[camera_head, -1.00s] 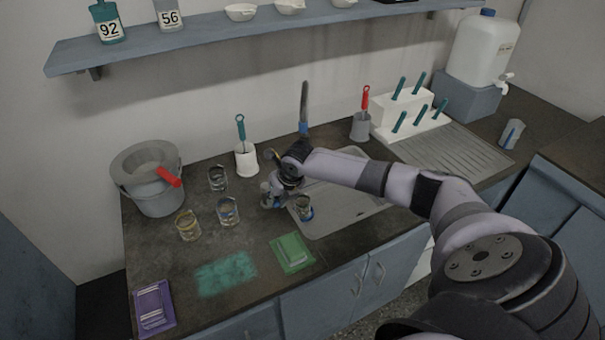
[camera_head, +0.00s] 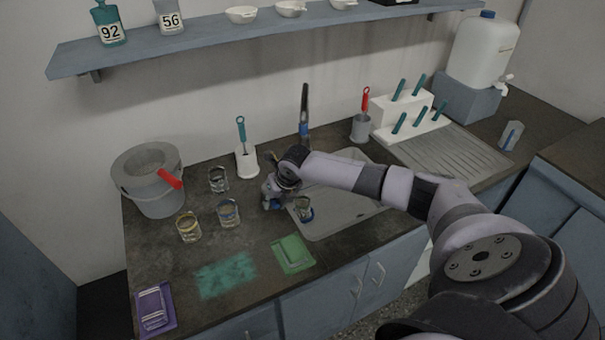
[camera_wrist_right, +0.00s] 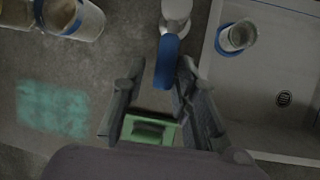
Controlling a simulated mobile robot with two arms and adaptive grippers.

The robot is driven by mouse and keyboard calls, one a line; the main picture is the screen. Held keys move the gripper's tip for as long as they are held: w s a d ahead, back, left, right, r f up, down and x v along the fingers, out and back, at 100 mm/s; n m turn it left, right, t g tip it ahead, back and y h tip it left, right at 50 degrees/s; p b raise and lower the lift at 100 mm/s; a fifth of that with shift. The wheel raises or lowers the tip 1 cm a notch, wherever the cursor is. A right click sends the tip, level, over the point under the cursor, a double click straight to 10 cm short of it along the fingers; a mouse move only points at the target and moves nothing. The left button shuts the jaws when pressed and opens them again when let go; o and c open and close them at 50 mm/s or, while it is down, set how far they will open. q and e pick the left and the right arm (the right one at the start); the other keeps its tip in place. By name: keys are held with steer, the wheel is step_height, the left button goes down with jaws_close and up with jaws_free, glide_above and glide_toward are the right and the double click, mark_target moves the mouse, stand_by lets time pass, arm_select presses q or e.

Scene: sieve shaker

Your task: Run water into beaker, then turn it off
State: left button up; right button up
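A clear beaker (camera_head: 303,208) with a blue base ring stands in the sink (camera_head: 345,222), near its left side. It also shows in the right wrist view (camera_wrist_right: 238,37). A tall dark tap (camera_head: 304,108) with a blue part stands behind the sink. My right gripper (camera_head: 273,197) is low at the sink's left edge. In the right wrist view its fingers (camera_wrist_right: 160,68) are apart, with a blue lever (camera_wrist_right: 167,62) on a pale round base (camera_wrist_right: 176,10) between them, closer to the right finger. I cannot tell whether water runs or how full the beaker is. My left gripper is out of view.
Several beakers (camera_head: 228,212) stand on the counter left of my gripper. A green item (camera_head: 293,253) lies at the front.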

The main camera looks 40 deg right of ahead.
steer(key=shift+o, duration=1.2)
steer(key=shift+d, duration=0.1)
steer(key=shift+s+r, duration=0.1)
steer(key=v, duration=1.1)
steer(key=shift+s+r, duration=0.15)
steer(key=shift+r, duration=0.2)
